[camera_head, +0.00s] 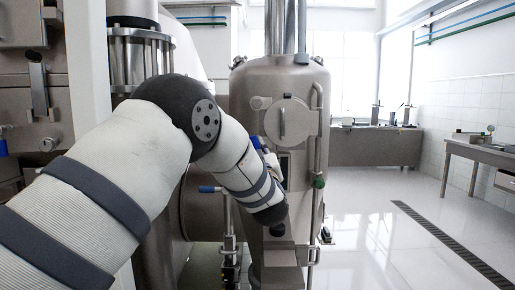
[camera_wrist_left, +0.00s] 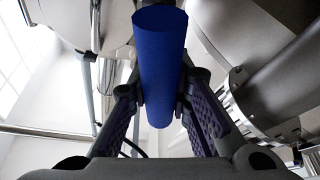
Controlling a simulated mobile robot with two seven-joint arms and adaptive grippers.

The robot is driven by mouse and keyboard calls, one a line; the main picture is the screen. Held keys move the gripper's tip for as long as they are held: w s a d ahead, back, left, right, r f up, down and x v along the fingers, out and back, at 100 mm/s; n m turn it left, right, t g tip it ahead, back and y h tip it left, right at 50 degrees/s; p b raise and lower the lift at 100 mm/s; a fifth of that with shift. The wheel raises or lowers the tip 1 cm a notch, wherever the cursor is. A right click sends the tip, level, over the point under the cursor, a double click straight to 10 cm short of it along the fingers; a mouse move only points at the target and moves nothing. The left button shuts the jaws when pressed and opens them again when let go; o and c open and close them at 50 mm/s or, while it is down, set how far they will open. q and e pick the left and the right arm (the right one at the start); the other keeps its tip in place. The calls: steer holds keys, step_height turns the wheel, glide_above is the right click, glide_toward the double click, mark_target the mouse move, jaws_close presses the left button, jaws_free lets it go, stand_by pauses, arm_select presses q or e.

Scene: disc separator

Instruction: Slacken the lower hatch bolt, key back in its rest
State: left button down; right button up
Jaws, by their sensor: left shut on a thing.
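In the left wrist view my left gripper (camera_wrist_left: 158,100) is shut on a smooth blue cylindrical handle (camera_wrist_left: 159,50), with a purple-padded finger on each side. The handle may be the key's; the rest of what it belongs to is hidden. A round hatch (camera_head: 287,121) with a bar handle is on the vessel (camera_head: 250,88), above the arm's end. I cannot make out the lower bolt or the key rest. My right gripper is not in view.
A blue-handled valve (camera_head: 208,189) sits on a thin pipe left of the vessel. A vertical pipe with a green fitting (camera_head: 319,181) runs down the vessel's right side. The floor to the right is clear up to the benches (camera_head: 376,147) and a side table (camera_head: 484,153).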

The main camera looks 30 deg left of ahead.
arm_select(q)
steer(key=n+g, duration=0.1)
steer(key=n, duration=0.2)
steer(key=n+g+y, duration=0.1)
steer(key=n, duration=0.2)
steer(key=n+g, duration=0.1)
steer(key=n, duration=0.2)
steer(key=shift+s+a+f+g+y, duration=0.2)
steer(key=shift+s+a+g+y, duration=0.1)
steer(key=shift+d, duration=0.1)
steer(key=shift+s+d, duration=0.2)
steer(key=shift+s, duration=0.2)
